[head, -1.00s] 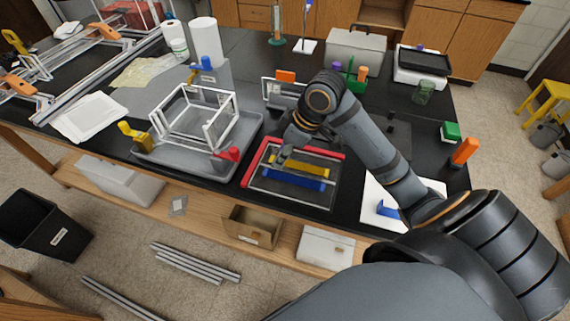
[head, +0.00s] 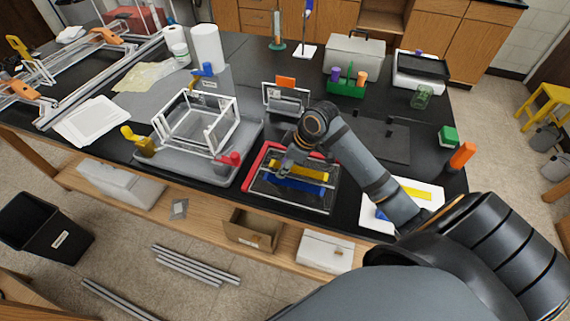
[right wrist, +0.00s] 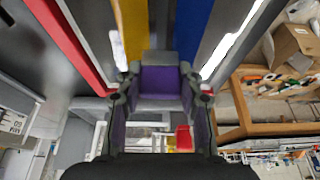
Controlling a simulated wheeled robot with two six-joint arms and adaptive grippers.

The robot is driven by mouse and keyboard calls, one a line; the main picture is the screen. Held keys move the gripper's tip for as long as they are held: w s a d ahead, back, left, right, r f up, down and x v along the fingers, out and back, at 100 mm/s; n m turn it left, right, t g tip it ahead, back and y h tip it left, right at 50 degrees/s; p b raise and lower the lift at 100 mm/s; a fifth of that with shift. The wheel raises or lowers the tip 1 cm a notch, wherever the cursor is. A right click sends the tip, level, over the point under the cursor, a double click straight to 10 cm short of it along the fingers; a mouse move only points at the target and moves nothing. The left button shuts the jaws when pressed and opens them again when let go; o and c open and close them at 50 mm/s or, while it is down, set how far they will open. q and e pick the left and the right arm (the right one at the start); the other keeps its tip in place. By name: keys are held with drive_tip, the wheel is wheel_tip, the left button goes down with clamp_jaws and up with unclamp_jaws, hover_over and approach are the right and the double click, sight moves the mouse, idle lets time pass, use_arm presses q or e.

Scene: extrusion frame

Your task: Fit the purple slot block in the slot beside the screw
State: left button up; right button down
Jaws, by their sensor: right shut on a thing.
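My right gripper (head: 286,162) is over the left part of a black tray-like frame with a red rim (head: 253,170). A yellow bar (head: 308,172) and a blue bar (head: 300,185) lie side by side in it. In the right wrist view the gripper (right wrist: 161,92) is shut on the purple slot block (right wrist: 160,80), with the yellow bar (right wrist: 134,30) and blue bar (right wrist: 190,25) beyond it. I cannot tell whether the block touches the frame. I cannot make out the screw or the slot. My left gripper is not in view.
A grey tray (head: 185,165) with a white open frame and coloured clamps stands left. A grey panel with an orange top (head: 286,98) and a green caddy (head: 347,88) stand behind. A white sheet (head: 425,188) lies right, partly covered by my arm.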

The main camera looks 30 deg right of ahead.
drive_tip(key=c, duration=0.8)
unclamp_jaws()
drive_tip(key=shift+c, duration=0.2)
drive_tip(key=v, duration=1.2)
